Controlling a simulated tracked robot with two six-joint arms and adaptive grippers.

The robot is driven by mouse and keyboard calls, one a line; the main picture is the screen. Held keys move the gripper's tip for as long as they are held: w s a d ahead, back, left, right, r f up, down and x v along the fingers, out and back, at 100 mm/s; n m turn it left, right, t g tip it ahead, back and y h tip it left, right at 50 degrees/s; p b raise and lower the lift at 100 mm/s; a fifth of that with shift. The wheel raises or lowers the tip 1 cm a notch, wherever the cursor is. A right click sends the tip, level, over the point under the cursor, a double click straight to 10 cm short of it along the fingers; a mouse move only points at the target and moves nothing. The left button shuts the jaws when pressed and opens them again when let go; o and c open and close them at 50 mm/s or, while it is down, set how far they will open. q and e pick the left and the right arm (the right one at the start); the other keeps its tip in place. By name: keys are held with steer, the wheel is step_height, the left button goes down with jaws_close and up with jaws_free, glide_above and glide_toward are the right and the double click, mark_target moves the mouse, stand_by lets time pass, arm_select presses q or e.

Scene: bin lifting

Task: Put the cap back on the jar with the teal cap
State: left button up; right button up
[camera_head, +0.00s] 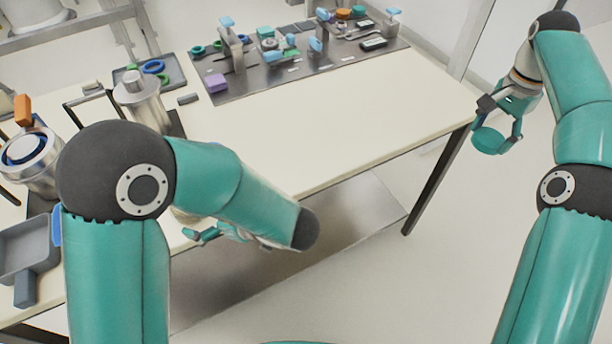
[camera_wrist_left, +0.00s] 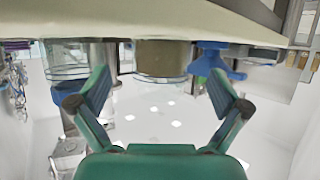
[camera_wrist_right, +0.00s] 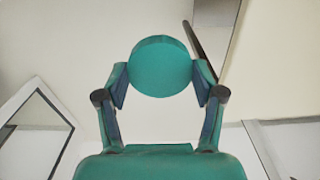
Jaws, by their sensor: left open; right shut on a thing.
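My right gripper (camera_head: 500,128) is shut on a round teal cap (camera_head: 489,141), out past the table's right end. The cap also shows between the fingertips in the right wrist view (camera_wrist_right: 161,66). My left gripper (camera_wrist_left: 160,90) is open and empty, low near the table's front edge and mostly behind my left arm in the head view. In the left wrist view, which looks upside down, a clear jar with brown contents (camera_wrist_left: 162,58) stands ahead between the open fingers, apart from them. My left arm largely hides that area in the head view; I cannot tell whether the jar is open.
The white table (camera_head: 330,135) is clear in its middle and right. A metal board with fixtures (camera_head: 330,65) lies along the back. A metal canister (camera_head: 142,100), another round metal vessel (camera_head: 28,160) and a grey dustpan-like tray (camera_head: 28,250) are at left.

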arm_select(q)
steer(key=x, duration=0.5)
steer(key=shift+a, duration=0.1)
arm_select(e)
steer(key=shift+r, duration=0.25)
arm_select(q)
steer(key=shift+c, duration=0.3)
steer(key=c, duration=1.4)
steer(key=shift+r, duration=0.1)
arm_select(e)
step_height(320, 180, up, 2)
steer(key=p, duration=0.2)
steer(key=shift+r+p, duration=0.15)
steer(key=shift+p, duration=0.2)
arm_select(q)
step_height(320, 180, up, 20)
steer(key=shift+f, duration=0.1)
